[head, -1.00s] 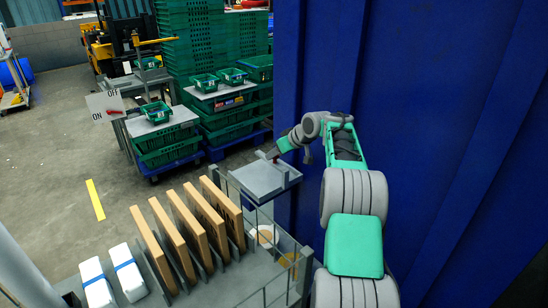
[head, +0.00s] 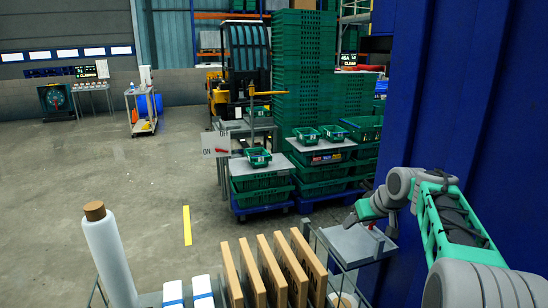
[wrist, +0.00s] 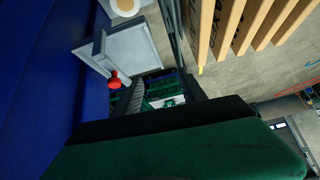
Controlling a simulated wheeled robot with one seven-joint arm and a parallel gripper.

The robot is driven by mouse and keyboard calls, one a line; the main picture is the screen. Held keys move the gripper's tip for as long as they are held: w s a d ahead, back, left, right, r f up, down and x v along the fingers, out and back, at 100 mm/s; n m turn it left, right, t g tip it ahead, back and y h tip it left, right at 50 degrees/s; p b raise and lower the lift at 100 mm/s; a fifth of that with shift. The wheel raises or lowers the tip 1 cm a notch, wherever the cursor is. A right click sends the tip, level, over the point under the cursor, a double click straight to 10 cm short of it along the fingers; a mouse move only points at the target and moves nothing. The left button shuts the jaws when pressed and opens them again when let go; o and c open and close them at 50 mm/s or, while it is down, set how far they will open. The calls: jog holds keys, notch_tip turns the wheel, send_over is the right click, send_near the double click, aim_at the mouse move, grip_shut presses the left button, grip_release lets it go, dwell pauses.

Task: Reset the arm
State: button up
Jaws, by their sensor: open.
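My arm reaches out from the right in the head view, beside the blue wall. My gripper (head: 351,219) is at its far end, small and dark, above the left edge of a grey tray (head: 358,247). It is open, and I see nothing held in it. The wrist view is mostly filled by a dark green and black part of my arm. Beyond it the grey tray (wrist: 135,50) shows, with a red knob (wrist: 113,81) near it.
A blue wall (head: 440,90) stands close on the right. Upright brown boards (head: 268,268) and a white roll (head: 108,255) are in front. Green crates (head: 262,190) on blue dollies stand beyond. Open floor (head: 130,175) lies to the left.

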jog(key=s+a+f+m+g, duration=0.1)
jog(key=s+a, duration=0.4)
jog(key=s, duration=0.3)
jog(key=s+a+f+g, duration=0.1)
jog(key=s+a, duration=0.4)
jog(key=s, duration=0.2)
jog(key=shift+m+g+h, duration=0.5)
jog(key=shift+g+h, duration=0.2)
jog(key=shift+h, duration=0.2)
jog(key=s+a+f, duration=0.1)
jog(key=s+f, duration=0.1)
jog(key=s, duration=0.3)
jog(key=s+a+f, duration=0.1)
jog(key=s+f, duration=0.1)
jog(key=s, duration=0.3)
jog(key=s+a+f, duration=0.1)
jog(key=s+f, duration=0.1)
jog(key=s, duration=0.3)
jog(key=shift+s+f, duration=0.1)
jog(key=shift+f, duration=0.25)
jog(key=shift+s+f, duration=0.25)
jog(key=shift+s, duration=0.05)
